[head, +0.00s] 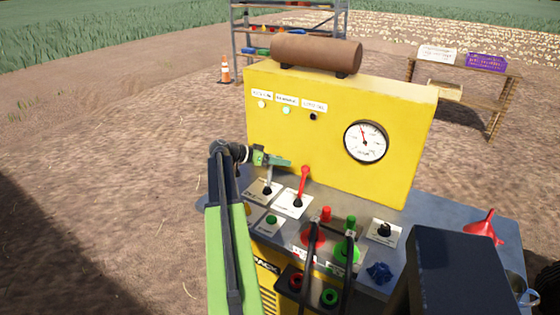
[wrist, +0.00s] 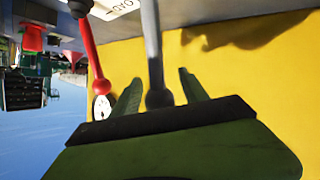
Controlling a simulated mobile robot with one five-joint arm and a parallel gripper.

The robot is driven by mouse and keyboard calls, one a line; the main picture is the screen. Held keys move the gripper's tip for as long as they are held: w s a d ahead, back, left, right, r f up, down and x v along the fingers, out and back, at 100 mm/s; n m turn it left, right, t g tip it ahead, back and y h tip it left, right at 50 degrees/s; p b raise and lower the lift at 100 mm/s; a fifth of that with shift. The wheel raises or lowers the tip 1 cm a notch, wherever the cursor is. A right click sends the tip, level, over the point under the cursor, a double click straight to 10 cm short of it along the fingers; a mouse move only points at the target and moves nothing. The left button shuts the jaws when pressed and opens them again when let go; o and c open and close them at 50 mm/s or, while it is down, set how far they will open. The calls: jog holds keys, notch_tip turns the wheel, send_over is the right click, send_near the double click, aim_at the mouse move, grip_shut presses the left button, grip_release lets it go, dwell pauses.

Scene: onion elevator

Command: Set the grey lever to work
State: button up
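The grey lever (head: 268,184) stands up from a white labelled plate at the left end of the console. In the wrist view the grey lever (wrist: 153,40) runs down to a dark grey knob between my green fingers. My gripper (head: 279,161) is at the top of the lever and hides its knob in the head view. In the wrist view my gripper (wrist: 159,75) is open, with one finger on each side of the lever and gaps to both. The lettering on the lever's plate is too small to read.
A red lever (head: 303,187) stands close on the right. A yellow panel (head: 335,170) with a gauge (head: 366,142) rises behind.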

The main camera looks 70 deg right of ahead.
jog(key=shift+w+r, duration=0.1)
jog(key=shift+r, duration=0.05)
jog(key=p+v, duration=0.7)
jog(key=v, duration=1)
jog(key=shift+a, duration=0.2)
